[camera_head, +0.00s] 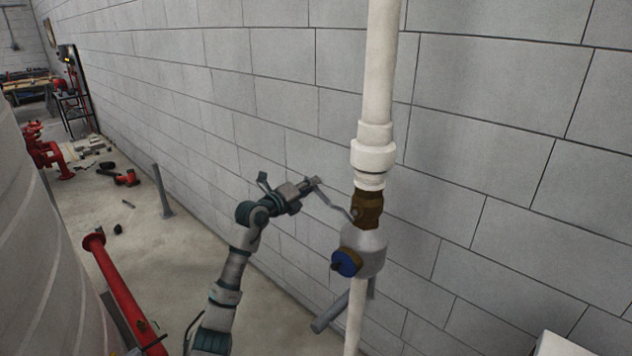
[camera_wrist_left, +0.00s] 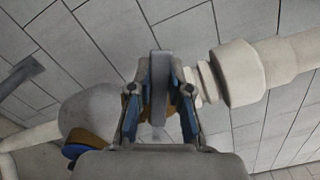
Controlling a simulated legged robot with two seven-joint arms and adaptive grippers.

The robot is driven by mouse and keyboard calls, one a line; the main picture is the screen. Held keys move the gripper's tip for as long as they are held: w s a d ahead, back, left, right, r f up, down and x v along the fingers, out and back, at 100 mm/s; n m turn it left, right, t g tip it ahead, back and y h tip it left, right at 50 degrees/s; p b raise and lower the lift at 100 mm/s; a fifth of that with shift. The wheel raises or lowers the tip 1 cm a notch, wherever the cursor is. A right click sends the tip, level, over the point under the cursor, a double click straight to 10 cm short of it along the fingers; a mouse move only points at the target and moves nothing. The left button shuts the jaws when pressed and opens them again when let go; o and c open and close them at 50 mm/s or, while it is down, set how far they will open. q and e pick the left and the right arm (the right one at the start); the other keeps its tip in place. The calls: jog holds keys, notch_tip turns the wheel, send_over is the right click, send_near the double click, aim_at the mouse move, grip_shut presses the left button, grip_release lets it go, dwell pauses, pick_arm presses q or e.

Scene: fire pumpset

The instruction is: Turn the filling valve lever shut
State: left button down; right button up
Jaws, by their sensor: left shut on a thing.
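The filling valve is a brass body (camera_head: 367,208) on a vertical white pipe (camera_head: 378,80). Its thin grey lever (camera_head: 334,204) runs from the brass body up and to the left, sticking out from the pipe. My left gripper (camera_head: 314,184) is shut on the lever near its outer end. In the left wrist view the lever (camera_wrist_left: 159,85) stands between the two fingers of my left gripper (camera_wrist_left: 160,95). The fingers and lever hide most of the brass body there. My right gripper is not in view.
A white fitting (camera_head: 362,250) with a blue cap (camera_head: 346,262) sits just below the valve. The block wall (camera_head: 480,150) is close behind the pipe. A red pipe (camera_head: 122,290) and a large pale tank (camera_head: 45,240) stand at the left. Open floor lies between them and the wall.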

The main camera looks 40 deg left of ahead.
pick_arm(q)
notch_tip(320, 180, down, 6)
jog(key=a+n+p, duration=0.1)
jog(key=n, duration=0.4)
jog(key=shift+a+n+p, duration=0.3)
jog(key=shift+p, duration=0.1)
jog(key=shift+f, duration=0.15)
jog(key=c, duration=1.1)
grip_release()
jog(key=shift+w, duration=0.1)
jog(key=shift+o, duration=0.2)
jog(key=shift+a+f, duration=0.1)
jog(key=s+a, duration=0.1)
jog(key=s, duration=1.1)
